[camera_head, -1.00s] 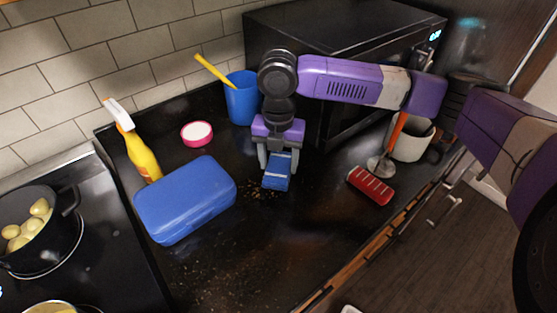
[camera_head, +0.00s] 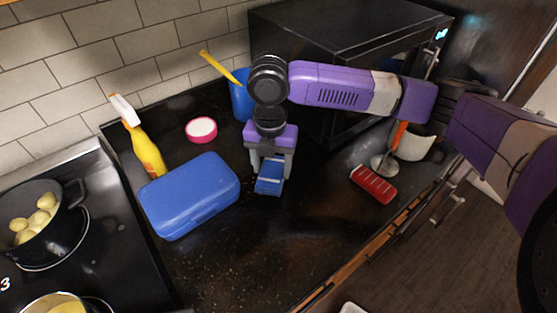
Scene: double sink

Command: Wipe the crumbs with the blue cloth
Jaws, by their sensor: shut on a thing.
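My gripper (camera_head: 270,163) is shut on the blue cloth (camera_head: 269,184), a small folded piece with a pale stripe. The cloth hangs below the fingers, at or very near the black counter, just right of the blue lunch box. I cannot tell whether it presses on the counter. Fine pale specks (camera_head: 225,268) dot the counter nearer the front.
The blue lunch box (camera_head: 190,196) lies close left of my gripper. A yellow spray bottle (camera_head: 147,152), pink-rimmed dish (camera_head: 201,130), blue cup (camera_head: 241,98) and black microwave (camera_head: 350,55) stand behind. A red brush (camera_head: 374,184) lies right. The front counter (camera_head: 270,245) is open.

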